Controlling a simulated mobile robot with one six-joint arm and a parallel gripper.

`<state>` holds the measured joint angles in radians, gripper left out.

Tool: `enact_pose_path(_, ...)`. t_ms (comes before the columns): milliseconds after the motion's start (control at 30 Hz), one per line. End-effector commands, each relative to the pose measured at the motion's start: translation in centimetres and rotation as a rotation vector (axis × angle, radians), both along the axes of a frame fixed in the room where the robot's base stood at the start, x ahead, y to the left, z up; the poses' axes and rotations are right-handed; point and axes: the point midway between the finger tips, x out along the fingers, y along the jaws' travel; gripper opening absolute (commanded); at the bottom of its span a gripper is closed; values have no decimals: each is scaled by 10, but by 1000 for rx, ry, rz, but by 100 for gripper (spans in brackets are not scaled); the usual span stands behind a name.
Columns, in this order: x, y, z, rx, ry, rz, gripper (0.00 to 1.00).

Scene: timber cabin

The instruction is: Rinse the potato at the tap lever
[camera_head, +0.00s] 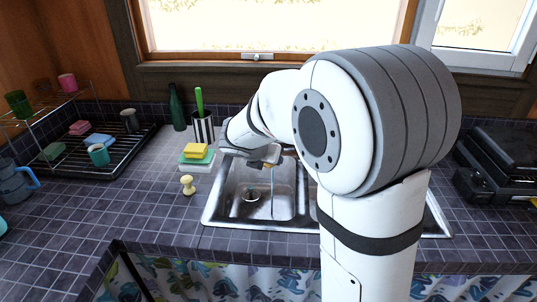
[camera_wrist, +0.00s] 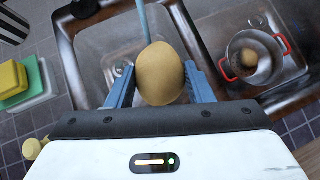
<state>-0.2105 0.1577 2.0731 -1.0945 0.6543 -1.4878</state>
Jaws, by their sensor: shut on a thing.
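My gripper (camera_wrist: 158,76) is shut on a tan, rounded potato (camera_wrist: 161,72), with one blue-grey finger on each side of it. It holds the potato above the left basin (camera_wrist: 92,55) of the steel sink. In the head view my gripper (camera_head: 266,156) is over that sink (camera_head: 231,212), partly hidden by my arm. A thin bluish stream of water (camera_head: 272,192) falls into the left basin. In the wrist view the stream (camera_wrist: 143,22) meets the potato's upper outline; whether it wets the potato I cannot tell. The tap lever is not visible, probably behind my arm.
A pot with red handles (camera_wrist: 233,54) stands in the right basin with a brownish round thing inside. Left of the sink are yellow and green sponges (camera_head: 196,150), a yellow knobbed item (camera_head: 187,185), a striped utensil cup (camera_head: 203,128), a dark bottle (camera_head: 177,107) and a dish rack (camera_head: 107,160).

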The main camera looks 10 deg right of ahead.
Motion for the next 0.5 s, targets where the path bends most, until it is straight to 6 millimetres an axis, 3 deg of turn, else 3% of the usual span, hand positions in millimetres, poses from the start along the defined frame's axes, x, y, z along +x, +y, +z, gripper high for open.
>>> enact_pose_path(500,-39,16,0,0,-1,1,22)
